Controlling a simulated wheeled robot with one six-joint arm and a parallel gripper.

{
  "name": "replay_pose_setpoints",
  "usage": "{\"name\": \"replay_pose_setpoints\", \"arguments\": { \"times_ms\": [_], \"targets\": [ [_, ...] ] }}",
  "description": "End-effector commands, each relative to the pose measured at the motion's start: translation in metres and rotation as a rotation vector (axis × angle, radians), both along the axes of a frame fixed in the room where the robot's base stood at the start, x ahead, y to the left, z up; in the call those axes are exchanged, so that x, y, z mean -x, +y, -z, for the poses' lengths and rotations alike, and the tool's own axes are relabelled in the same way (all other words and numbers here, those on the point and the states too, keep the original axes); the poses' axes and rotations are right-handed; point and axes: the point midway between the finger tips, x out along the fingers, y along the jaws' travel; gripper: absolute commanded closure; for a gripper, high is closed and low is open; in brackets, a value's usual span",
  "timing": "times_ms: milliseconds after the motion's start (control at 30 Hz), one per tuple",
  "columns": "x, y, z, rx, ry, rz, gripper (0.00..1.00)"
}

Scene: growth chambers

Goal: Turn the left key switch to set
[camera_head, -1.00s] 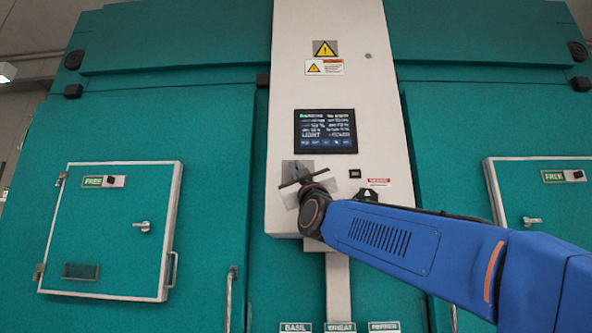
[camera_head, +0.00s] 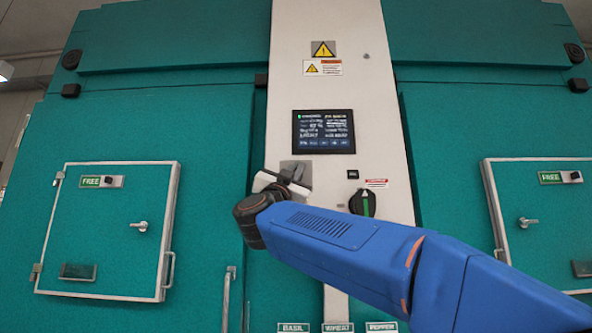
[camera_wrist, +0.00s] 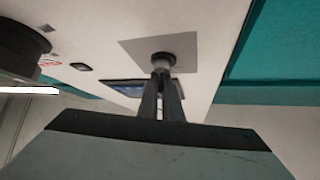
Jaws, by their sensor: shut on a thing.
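The left key switch shows in the wrist view as a dark round collar with a pale barrel (camera_wrist: 162,60) on a grey square plate (camera_wrist: 190,52). My gripper's two dark fingers (camera_wrist: 162,92) are closed together on the key at its front. In the head view the grey plate (camera_head: 301,168) sits below the screen, and my gripper (camera_head: 285,181) is in front of it, hiding the switch and key. The key's exact angle and the switch markings cannot be read.
A black rotary knob with a green mark (camera_head: 362,203) is to the right on the white panel. The display screen (camera_head: 323,131) is above. Teal chamber doors with small hatches (camera_head: 108,231) flank the panel. Several crop labels (camera_head: 337,328) are below.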

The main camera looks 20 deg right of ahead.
Motion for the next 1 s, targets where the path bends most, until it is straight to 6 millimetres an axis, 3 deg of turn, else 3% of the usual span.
{"name": "replay_pose_setpoints", "arguments": {
  "times_ms": [333,867,933,1000],
  "targets": [
    [-0.0013,-0.0003,0.0017,-0.126,-0.039,-0.001,1.0],
    [-0.0007,-0.0013,0.0014,-0.146,-0.046,0.0,1.0],
    [-0.0007,-0.0012,0.0014,-0.146,-0.046,0.0,0.8],
    [-0.0006,-0.0012,0.0012,-0.146,-0.046,0.0,0.76]
  ]
}}
